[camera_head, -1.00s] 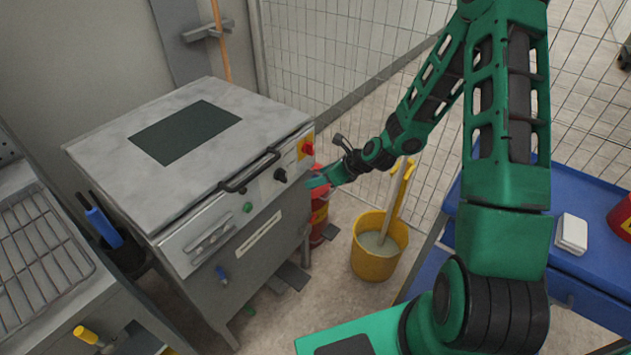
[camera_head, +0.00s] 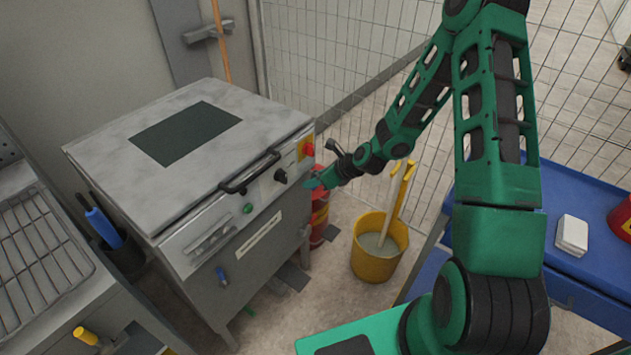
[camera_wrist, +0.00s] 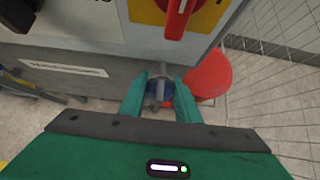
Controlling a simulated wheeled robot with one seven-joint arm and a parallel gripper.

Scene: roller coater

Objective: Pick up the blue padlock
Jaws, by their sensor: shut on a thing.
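The blue padlock (camera_wrist: 159,89) shows in the wrist view between the two green fingers, with its grey shackle above it. My gripper (camera_wrist: 160,95) is shut on it, just in front of the grey machine's front panel. The fingers hide part of the padlock. I cannot tell whether the shackle still touches the machine. In the head view my gripper (camera_head: 314,183) is at the machine's right front corner, below the red switch, and the padlock cannot be made out.
The red switch (camera_wrist: 177,14) on its yellow plate is close above the gripper. A red container (camera_wrist: 209,73) stands to its right. A yellow mop bucket (camera_head: 377,262) is on the floor near the machine (camera_head: 262,240). A blue cart (camera_head: 590,212) stands at right, with mesh fencing behind.

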